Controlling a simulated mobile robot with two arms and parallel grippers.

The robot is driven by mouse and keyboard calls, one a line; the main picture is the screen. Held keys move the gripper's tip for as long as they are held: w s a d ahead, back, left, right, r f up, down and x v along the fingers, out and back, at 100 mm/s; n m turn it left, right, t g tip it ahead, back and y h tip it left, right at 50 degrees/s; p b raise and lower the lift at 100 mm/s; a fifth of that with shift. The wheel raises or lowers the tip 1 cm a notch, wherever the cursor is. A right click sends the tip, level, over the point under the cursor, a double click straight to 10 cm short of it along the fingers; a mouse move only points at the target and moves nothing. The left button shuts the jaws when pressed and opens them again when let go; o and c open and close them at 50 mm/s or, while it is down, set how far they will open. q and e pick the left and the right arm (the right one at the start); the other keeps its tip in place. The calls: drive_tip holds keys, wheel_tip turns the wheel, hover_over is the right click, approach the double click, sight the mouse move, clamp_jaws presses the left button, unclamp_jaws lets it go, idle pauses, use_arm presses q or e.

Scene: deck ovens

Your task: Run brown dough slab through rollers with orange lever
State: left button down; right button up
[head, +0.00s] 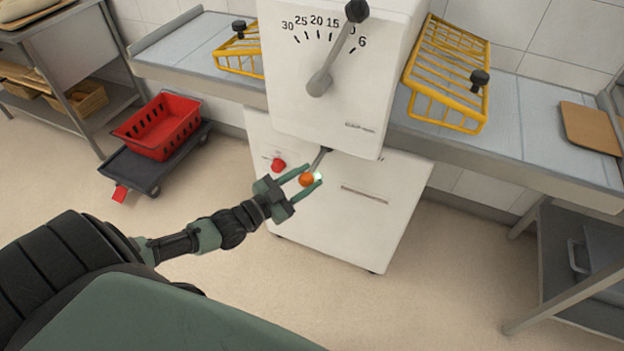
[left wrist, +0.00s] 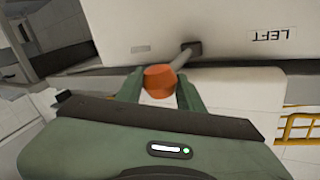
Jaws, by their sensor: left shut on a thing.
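The white dough sheeter (head: 335,120) stands ahead of me. Its orange lever knob (head: 306,180) is on the end of a grey rod low on the front. My left gripper (head: 311,177) is shut on this knob, one finger on each side. The left wrist view also shows the orange knob (left wrist: 159,78) between the green fingers, with the rod running up to a dark mount. The brown dough slab (head: 590,130) lies flat on the right belt (head: 535,120), near its right end. The rollers are hidden behind the housing. My right gripper is out of view.
Yellow wire guards flank the housing, left (head: 238,50) and right (head: 447,75). A thickness handle (head: 320,82) points up-right over a number scale. A red button (head: 278,165) is left of the lever. A red crate (head: 158,127) sits on a dolly at left. The left belt (head: 185,50) looks clear.

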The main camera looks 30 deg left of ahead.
use_arm(q)
drive_tip(key=shift+s+d+f, duration=0.1)
drive_tip(key=shift+d+f, duration=0.1)
drive_tip(key=shift+d, duration=0.1)
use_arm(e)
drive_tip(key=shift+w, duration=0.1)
use_arm(q)
drive_tip(key=c, duration=0.9)
unclamp_jaws()
drive_tip(key=shift+c, duration=0.2)
drive_tip(key=shift+r, duration=0.1)
drive_tip(key=v, duration=0.7)
drive_tip(key=shift+s, duration=0.25)
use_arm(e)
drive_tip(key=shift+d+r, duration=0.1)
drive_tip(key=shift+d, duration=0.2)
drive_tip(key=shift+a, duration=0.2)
